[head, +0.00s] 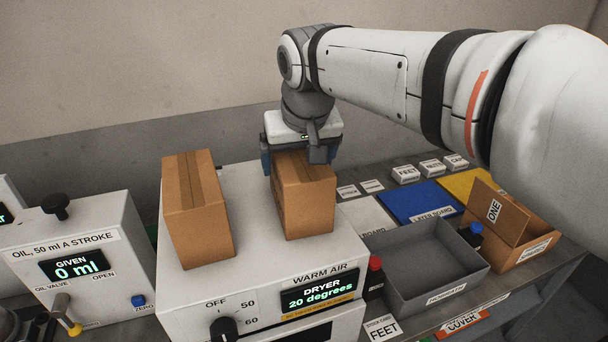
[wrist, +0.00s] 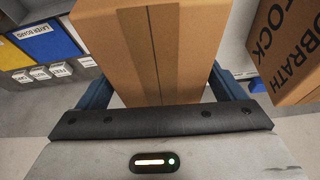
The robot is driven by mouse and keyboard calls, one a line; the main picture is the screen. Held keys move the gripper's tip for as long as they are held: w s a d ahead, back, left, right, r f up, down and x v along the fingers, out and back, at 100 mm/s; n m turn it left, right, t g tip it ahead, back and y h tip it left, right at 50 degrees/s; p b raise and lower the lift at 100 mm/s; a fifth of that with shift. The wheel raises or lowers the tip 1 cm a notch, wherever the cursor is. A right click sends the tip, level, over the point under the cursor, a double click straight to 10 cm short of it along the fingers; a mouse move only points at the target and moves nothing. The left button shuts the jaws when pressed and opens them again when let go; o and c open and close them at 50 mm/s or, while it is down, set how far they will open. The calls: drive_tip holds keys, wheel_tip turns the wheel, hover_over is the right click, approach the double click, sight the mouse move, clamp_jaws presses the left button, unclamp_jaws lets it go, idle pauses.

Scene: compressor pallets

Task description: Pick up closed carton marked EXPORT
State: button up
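Two brown closed cartons stand upright on top of the white dryer box. The left carton (head: 199,215) is free. My gripper (head: 299,158) is above the right carton (head: 307,205), pointing down, with its blue fingers on either side of that carton's upper part. In the wrist view this taped carton (wrist: 150,50) fills the space between the fingers (wrist: 160,88). The fingers are very close to its sides; I cannot tell if they press on it. The other carton (wrist: 290,50) shows at the right with partial black text "OBRATH" and "OCK". No EXPORT mark is readable.
The dryer (head: 190,290) has a knob and a display at its front. An oil unit (head: 70,260) stands to the left. To the right are a grey bin (head: 420,285), an open carton (head: 530,250) marked ONE, and blue (head: 415,203) and yellow boards. A wall is behind.

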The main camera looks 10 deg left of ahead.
drive_tip(key=c, duration=1.5)
drive_tip(key=shift+c, duration=0.2)
